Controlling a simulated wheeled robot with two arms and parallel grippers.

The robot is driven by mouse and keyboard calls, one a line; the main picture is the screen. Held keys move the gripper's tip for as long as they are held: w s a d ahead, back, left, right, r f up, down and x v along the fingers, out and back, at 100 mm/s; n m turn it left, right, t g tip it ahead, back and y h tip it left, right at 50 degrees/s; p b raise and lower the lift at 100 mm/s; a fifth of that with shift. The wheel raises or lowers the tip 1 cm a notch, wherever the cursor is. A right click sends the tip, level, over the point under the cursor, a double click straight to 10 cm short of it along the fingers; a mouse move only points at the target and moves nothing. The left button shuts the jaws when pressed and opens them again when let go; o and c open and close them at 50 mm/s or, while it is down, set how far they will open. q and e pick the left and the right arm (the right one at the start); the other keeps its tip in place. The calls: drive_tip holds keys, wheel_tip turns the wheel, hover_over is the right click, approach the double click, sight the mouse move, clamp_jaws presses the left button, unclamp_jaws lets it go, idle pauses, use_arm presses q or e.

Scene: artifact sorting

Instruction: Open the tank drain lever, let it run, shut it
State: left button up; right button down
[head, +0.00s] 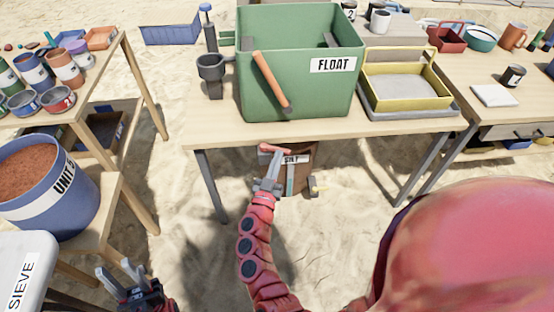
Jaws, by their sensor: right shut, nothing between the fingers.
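A green tank (300,85) labelled FLOAT stands on the middle table. Its orange-brown lever (271,80) is on the tank's front face, slanting down to the right. My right gripper (272,168) is below the table's front edge, in front of a brown container (305,160) labelled SILT. It is shut and empty, apart from the lever. My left gripper (119,272) is low at the bottom left, its fingers apart and empty. The inside bottom of the tank and much of the brown container are hidden.
A yellow tray (447,88) stands right of the tank. A grey cup-shaped fitting (211,66) is at its left. A blue bucket (72,215) of reddish soil and a SIEVE-labelled box (25,270) are at the left. The table's front edge (370,127) lies above my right gripper.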

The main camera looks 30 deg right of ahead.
drive_tip(key=d+n+t+y, duration=0.1)
drive_tip(key=y, duration=0.1)
drive_tip(key=w+d+n+t+y, duration=0.1)
drive_tip(key=n+t+y, duration=0.1)
drive_tip(key=shift+d+y, duration=0.35)
drive_tip(key=shift+y, duration=0.05)
